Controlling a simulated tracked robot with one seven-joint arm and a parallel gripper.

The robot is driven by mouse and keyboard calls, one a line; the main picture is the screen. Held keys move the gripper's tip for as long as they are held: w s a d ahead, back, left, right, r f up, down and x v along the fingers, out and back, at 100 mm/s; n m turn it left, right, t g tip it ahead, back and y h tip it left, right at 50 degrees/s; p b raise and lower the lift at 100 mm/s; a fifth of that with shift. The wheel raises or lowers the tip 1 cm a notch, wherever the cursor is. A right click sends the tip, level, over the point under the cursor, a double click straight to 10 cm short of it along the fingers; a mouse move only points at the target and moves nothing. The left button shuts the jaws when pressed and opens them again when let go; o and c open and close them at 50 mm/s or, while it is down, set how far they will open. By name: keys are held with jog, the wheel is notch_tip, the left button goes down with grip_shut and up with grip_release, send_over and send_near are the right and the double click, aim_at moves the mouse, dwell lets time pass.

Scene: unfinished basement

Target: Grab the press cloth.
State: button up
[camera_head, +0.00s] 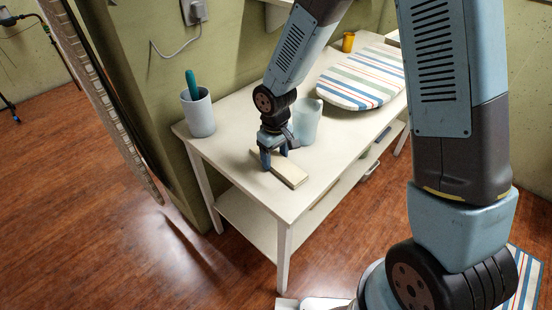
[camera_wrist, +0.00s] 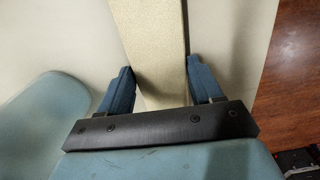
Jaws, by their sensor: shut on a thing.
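The press cloth (camera_head: 291,173) looks like a flat, beige folded strip. It lies on the near part of the white table top. My gripper (camera_head: 273,161) points down over its left end, with the two blue fingers on either side of it. In the wrist view the cloth (camera_wrist: 150,42) runs between the fingers of my gripper (camera_wrist: 160,72), which are shut on its sides. The palm hides the cloth's near end in that view. Whether the cloth is clear of the table top cannot be told.
A pale blue translucent cup (camera_head: 307,124) stands close behind my gripper. A striped ironing board (camera_head: 365,76) and a yellow cup (camera_head: 348,42) are at the back. The table's front edge is near the cloth.

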aim_at(275, 160)
jog(key=shift+r, duration=0.45)
notch_tip(275, 160, up, 2)
jog(key=shift+s+r, duration=0.1)
jog(key=shift+r, duration=0.15)
jog(key=s+r, duration=0.1)
jog(key=s+d+r, duration=0.1)
jog(key=r, duration=0.1)
jog(key=s+d+r, duration=0.1)
jog(key=r, duration=0.1)
jog(key=shift+s, duration=0.35)
jog(key=s+d+r, duration=0.4)
jog(key=s, duration=0.4)
jog(key=shift+s+d+r, duration=0.2)
jog(key=shift+s+d, duration=0.05)
jog(key=shift+d, duration=0.05)
